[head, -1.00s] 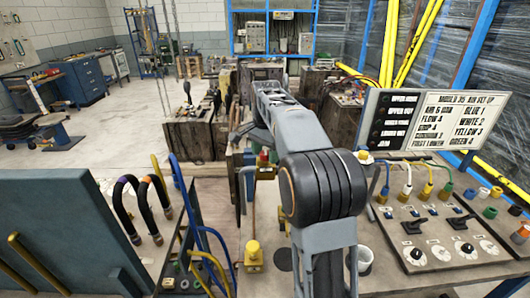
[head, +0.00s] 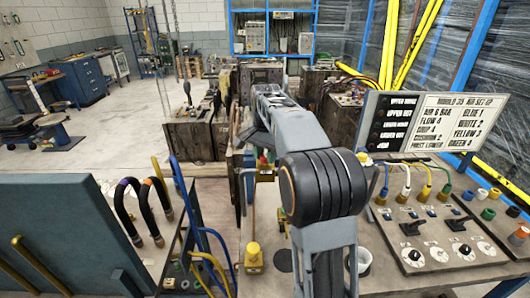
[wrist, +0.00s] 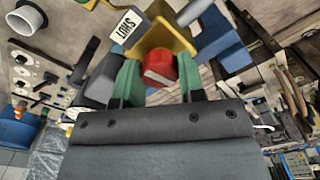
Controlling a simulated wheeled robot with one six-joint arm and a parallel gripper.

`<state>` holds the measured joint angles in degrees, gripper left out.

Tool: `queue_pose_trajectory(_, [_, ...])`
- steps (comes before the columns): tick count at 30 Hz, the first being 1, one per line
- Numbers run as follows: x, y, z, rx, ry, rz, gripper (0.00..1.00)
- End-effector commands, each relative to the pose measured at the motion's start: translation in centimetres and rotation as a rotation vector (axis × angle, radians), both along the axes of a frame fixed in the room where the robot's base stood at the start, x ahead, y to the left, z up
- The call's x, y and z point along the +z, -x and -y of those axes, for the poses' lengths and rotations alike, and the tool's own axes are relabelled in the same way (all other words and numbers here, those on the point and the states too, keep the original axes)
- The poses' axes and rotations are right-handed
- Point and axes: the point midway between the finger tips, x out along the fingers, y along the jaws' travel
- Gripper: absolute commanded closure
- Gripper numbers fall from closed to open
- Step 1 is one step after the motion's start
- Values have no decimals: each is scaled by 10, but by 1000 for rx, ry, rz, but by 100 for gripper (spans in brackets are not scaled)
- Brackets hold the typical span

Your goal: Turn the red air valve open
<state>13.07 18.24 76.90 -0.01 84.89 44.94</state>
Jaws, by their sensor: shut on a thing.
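The red air valve (wrist: 160,70) sits between my gripper's green fingers in the wrist view. My gripper (wrist: 160,76) is shut on it. The valve is set against a yellow bracket (wrist: 157,40). A white label reading "SHUT" (wrist: 125,28) is beside the bracket. My arm partly hides that spot, and the valve's exact angle cannot be told.
A control panel (head: 440,235) with black knobs and coloured hoses is at right, under a sign board (head: 445,120). A blue-grey panel (head: 60,240) and black hoses (head: 140,210) are at left. A yellow fitting (head: 254,255) stands in front. A white cup (head: 362,262) is beside my arm.

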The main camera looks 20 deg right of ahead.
Motion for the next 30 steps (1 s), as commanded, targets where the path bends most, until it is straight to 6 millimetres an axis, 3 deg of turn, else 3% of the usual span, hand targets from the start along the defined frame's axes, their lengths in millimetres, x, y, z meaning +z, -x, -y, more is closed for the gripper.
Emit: queue_pose_trajectory(30, [3,-1,0,958,1,3,87])
